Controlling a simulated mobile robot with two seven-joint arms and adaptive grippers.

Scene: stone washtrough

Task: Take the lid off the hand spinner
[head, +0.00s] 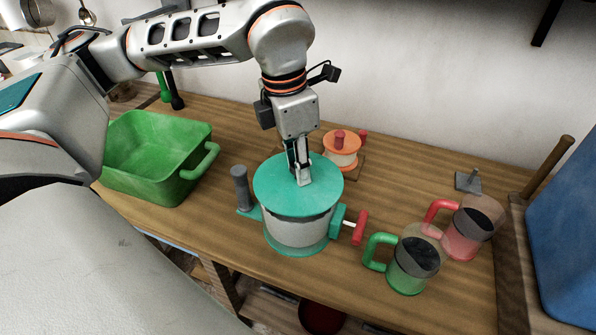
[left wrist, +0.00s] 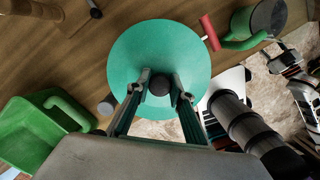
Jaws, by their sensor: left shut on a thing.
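The hand spinner (head: 298,234) stands on the wooden counter in the middle of the head view. It has a clear drum, a teal base, a grey upright handle (head: 240,188) and a red crank grip (head: 360,227). Its round teal lid (head: 272,182) lies over the drum top; a dark band shows under the lid's front rim, and I cannot tell whether the lid is clear of the drum. My left gripper (head: 303,178) points down and is shut on the lid's dark knob (left wrist: 159,84), one finger on each side.
A green basin (head: 150,150) stands to the left. A small orange-topped device (head: 341,148) sits behind the spinner. A green mug (head: 411,262) and a red mug (head: 468,228) stand to the right, near a blue container (head: 565,230). Counter behind the mugs is mostly clear.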

